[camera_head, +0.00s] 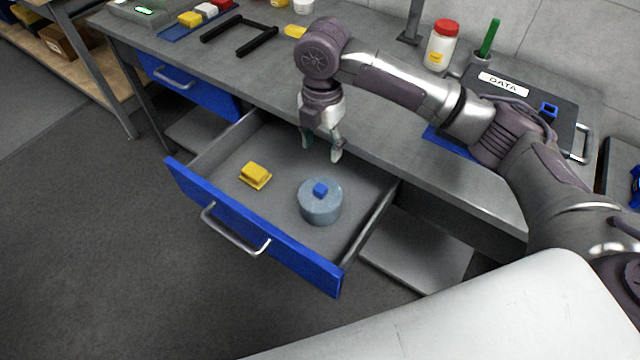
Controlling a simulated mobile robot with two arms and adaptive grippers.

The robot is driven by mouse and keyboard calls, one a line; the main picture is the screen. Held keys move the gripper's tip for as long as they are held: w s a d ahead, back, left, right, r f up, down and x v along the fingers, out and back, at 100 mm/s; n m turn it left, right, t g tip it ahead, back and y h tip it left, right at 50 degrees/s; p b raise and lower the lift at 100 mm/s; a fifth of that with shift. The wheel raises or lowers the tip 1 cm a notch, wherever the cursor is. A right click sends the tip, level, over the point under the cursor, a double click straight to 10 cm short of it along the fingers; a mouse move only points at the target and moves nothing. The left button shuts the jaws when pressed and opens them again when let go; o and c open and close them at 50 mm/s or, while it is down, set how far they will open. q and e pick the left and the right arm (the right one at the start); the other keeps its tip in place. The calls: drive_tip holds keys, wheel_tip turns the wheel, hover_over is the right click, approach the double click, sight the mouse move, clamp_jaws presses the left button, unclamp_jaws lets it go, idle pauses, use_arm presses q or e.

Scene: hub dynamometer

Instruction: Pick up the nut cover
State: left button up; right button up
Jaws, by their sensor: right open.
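An open drawer (225,155) with a blue front holds two items. One is a round grey-blue cover-like piece (320,208) with a small blue block on top, in the right part of the drawer. The other is a small yellow block on a flat yellow base (255,175), further left. No label shows which one is the nut cover. My right gripper (322,150) is open and empty. It points down over the back of the drawer, behind the round piece and apart from it. My left gripper is not in view.
The workbench top (370,115) lies behind the drawer. It bears a black frame (240,35), a white jar with a red lid (441,45), and a black DATA binder (530,95). A blue closed drawer (190,85) is at the left. Drawer walls surround both items.

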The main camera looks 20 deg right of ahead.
hover_over(321, 188)
drive_tip(key=f, duration=0.6)
drive_tip(key=shift+w+d+f, duration=0.15)
drive_tip(key=shift+w, duration=0.1)
wheel_tip(321, 188, down, 3)
drive_tip(key=shift+s+f, duration=0.1)
drive_tip(key=shift+s, duration=0.05)
drive_tip(key=shift+a+f, duration=0.2)
drive_tip(key=shift+f, duration=1.4)
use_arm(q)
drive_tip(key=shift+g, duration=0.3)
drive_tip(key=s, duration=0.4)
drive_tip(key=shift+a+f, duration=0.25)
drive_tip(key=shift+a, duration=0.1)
use_arm(e)
clamp_jaws()
